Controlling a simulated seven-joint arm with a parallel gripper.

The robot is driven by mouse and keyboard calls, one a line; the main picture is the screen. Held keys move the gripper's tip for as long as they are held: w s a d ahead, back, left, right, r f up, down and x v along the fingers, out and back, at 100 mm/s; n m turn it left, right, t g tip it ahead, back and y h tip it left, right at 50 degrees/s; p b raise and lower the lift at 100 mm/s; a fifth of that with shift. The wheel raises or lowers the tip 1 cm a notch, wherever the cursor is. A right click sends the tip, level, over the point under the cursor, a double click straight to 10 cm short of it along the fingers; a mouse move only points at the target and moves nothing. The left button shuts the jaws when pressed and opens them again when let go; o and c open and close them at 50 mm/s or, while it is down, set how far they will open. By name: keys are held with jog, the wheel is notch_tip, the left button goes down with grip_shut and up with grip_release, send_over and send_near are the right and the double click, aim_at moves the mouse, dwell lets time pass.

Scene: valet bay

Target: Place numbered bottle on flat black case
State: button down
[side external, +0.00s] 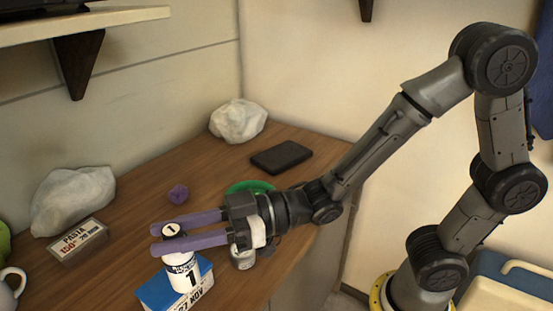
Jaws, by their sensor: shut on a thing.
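The numbered bottle (183,272) is white with a black "1" on its side and another "1" on its round top. It looks upright at the lower middle of the side external view. My gripper (166,238) has its purple fingers shut on the bottle's top part. The flat black case (281,157) lies on the wooden counter towards the back right, well away from my gripper. Its top is bare.
A green round thing (248,187) and a can (243,259) are partly hidden by my gripper. A white mug (10,287) is at the left edge.

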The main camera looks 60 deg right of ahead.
jog(key=w+d+r+m+t+h, duration=0.1)
jog(key=w+d+m+t+h, duration=0.35)
jog(key=d, duration=0.65)
jog(key=w+d+m+t+h, duration=0.2)
jog(key=w+d+m+h, duration=0.35)
jog(key=d, duration=0.65)
jog(key=s+d+r+m+g+h, duration=0.1)
jog(key=s+d+m+h, duration=0.15)
jog(key=d+h, duration=0.7)
jog(key=s+d+m+h, duration=0.1)
jog(key=d+m+h, duration=0.25)
jog(key=d, duration=1.35)
jog(key=w+d+f, duration=0.3)
jog(key=w+f, duration=0.3)
jog(key=w+d+f, duration=0.3)
jog(key=w+f, duration=0.3)
jog(key=shift+w+d+f, duration=0.2)
jog(key=shift+d+f, duration=0.1)
jog(key=shift+d, duration=0.05)
jog(key=shift+f, duration=0.1)
